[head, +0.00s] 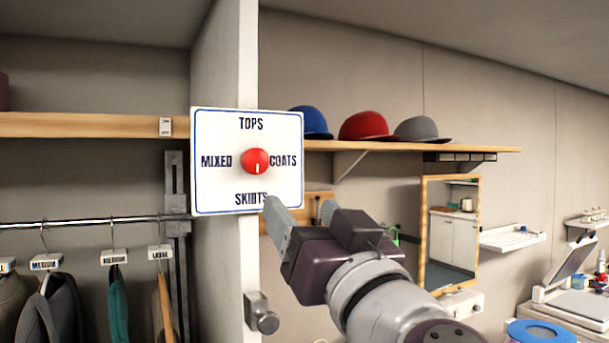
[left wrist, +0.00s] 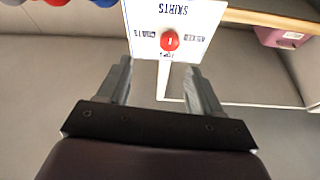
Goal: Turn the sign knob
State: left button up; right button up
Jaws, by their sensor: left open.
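The white sign (head: 217,189) with a blue border hangs on the end of the wall panel, reading TOPS, COATS, SKIRTS and MIXED. The round red knob (head: 255,161) is at its middle, its white mark on the lower side, towards SKIRTS. My left gripper (head: 298,208) is below and right of the knob in the head view, one finger overlapping the sign's lower right corner. In the left wrist view the sign (left wrist: 145,15) appears upside down, and the knob (left wrist: 170,41) lies beyond the open, empty fingers (left wrist: 160,72), apart from them. My right gripper is in neither view.
A clothes rail (head: 90,220) with labelled hangers is left of the panel, below a wooden shelf (head: 80,125). Right of the sign, another shelf (head: 400,147) holds blue, red and grey hats. A framed mirror (head: 450,232) hangs below it. Space before the sign looks clear.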

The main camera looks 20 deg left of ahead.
pick_arm(q)
jog(key=s+a+r, duration=0.2)
jog(key=s, duration=0.1)
jog(key=p, duration=0.4)
send_near(258, 164)
jog(key=d+x, duration=0.1)
jog(key=x, duration=0.3)
jog(key=p+x, duration=0.1)
jog(key=x, duration=0.3)
jog(key=shift+s+a, duration=0.1)
jog(key=shift+a, duration=0.1)
jog(key=shift+s+a+r, duration=0.1)
jog(key=shift+a+r, duration=0.05)
jog(key=shift+a, duration=0.4)
jog(key=shift+w+d, duration=0.15)
jog(key=shift+w, duration=0.3)
jog(key=shift+s, duration=0.1)
jog(key=c, duration=1.1)
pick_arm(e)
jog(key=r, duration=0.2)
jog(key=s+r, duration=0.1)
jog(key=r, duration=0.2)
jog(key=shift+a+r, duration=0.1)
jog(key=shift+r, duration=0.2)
